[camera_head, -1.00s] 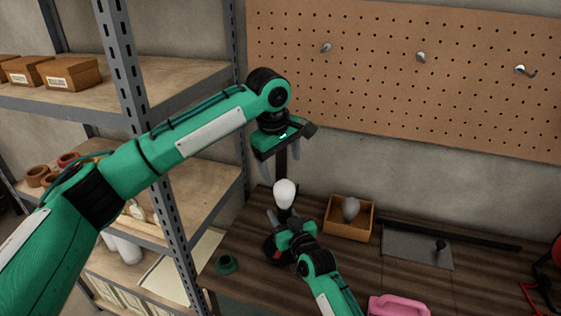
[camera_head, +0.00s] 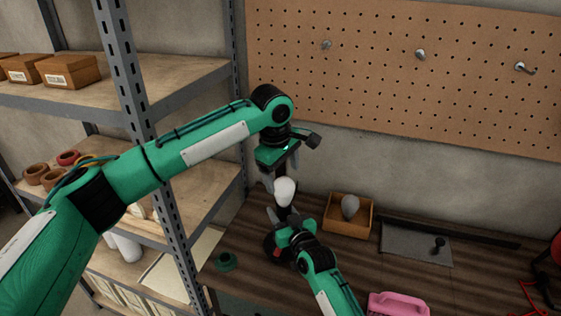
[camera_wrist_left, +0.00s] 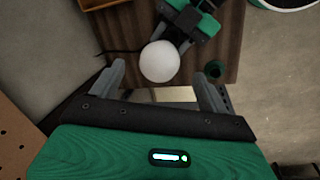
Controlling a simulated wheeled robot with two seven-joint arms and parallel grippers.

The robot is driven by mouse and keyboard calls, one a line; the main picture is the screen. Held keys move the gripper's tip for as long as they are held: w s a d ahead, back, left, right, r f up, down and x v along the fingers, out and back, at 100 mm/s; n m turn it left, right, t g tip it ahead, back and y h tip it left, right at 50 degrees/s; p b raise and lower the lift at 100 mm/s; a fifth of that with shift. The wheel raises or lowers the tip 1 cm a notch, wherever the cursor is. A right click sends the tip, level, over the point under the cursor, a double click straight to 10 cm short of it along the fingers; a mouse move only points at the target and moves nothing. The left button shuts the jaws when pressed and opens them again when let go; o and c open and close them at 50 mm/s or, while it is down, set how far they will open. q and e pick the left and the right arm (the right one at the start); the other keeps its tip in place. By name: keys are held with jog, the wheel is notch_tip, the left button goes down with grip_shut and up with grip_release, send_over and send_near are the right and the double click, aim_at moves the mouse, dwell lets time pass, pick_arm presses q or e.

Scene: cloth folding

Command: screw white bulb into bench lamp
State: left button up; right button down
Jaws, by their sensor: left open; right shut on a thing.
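The white bulb (camera_head: 285,190) stands upright on top of the dark bench lamp (camera_head: 269,246), whose stem is mostly hidden. My left gripper (camera_head: 281,175) is open and points down just above the bulb. In the left wrist view the bulb (camera_wrist_left: 160,62) shows between its two spread fingers, apart from both. My right gripper (camera_head: 281,218) is shut around the lamp just below the bulb; its exact grip is partly hidden. How far the bulb is seated cannot be told.
A wooden box (camera_head: 327,222) with a greyish bulb (camera_head: 350,206) stands right of the lamp. A green ring-like part (camera_head: 227,262) lies to the left. A grey mat (camera_head: 400,247) and a pink object (camera_head: 397,305) are further right. A metal shelf (camera_head: 172,180) stands at left.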

aim_at(286, 192)
pick_arm(q)
jog(key=f, duration=0.5)
jog(key=w+d+f, duration=0.1)
jog(key=f, duration=0.1)
jog(key=shift+w+f, duration=0.1)
jog(key=shift+f, duration=0.15)
